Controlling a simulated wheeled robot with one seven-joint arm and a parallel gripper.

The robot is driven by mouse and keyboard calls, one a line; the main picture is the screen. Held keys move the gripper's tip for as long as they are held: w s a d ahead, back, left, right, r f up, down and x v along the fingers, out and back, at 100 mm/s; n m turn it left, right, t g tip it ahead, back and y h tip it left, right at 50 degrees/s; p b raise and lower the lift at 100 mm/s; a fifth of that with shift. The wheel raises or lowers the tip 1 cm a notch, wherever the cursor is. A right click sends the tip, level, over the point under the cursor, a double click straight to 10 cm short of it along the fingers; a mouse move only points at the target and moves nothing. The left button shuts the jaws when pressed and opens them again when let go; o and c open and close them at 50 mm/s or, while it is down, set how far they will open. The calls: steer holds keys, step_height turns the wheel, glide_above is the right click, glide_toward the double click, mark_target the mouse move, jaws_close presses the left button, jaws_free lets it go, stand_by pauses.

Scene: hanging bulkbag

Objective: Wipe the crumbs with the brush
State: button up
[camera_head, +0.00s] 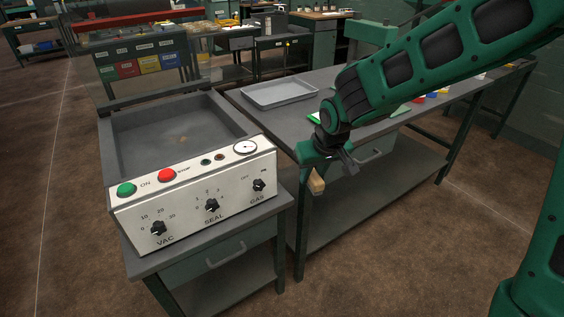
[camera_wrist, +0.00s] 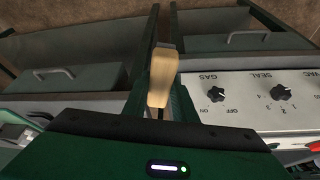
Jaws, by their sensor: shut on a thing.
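My gripper (camera_head: 325,166) is at the end of the green arm, in front of the workbench edge and to the right of the control panel in the head view. It is shut on the brush, whose tan wooden handle (camera_head: 317,184) shows below the jaws. The handle also shows in the wrist view (camera_wrist: 162,76), between the dark fingers; bristles cannot be made out. A small brownish patch, seemingly the crumbs (camera_head: 182,139), lies on the floor of the grey recessed tray of the sealing machine (camera_head: 128,118), behind the panel. The brush is apart from it.
The white control panel (camera_head: 197,187) with knobs and buttons stands up at the tray's front. A grey shallow tray (camera_head: 280,92) rests on the workbench (camera_head: 243,101). Small coloured items (camera_head: 418,99) lie farther right. Labelled coloured bins (camera_head: 128,69) stand behind the machine.

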steer(key=w+d+f+m, duration=0.1)
steer(key=d+f+m, duration=0.1)
steer(key=d+f, duration=0.6)
steer(key=w+d+f+m+h, duration=0.1)
steer(key=w+d+f+m, duration=0.1)
steer(key=d+f, duration=0.6)
steer(key=d, duration=0.6)
steer(key=shift+d+h, duration=0.3)
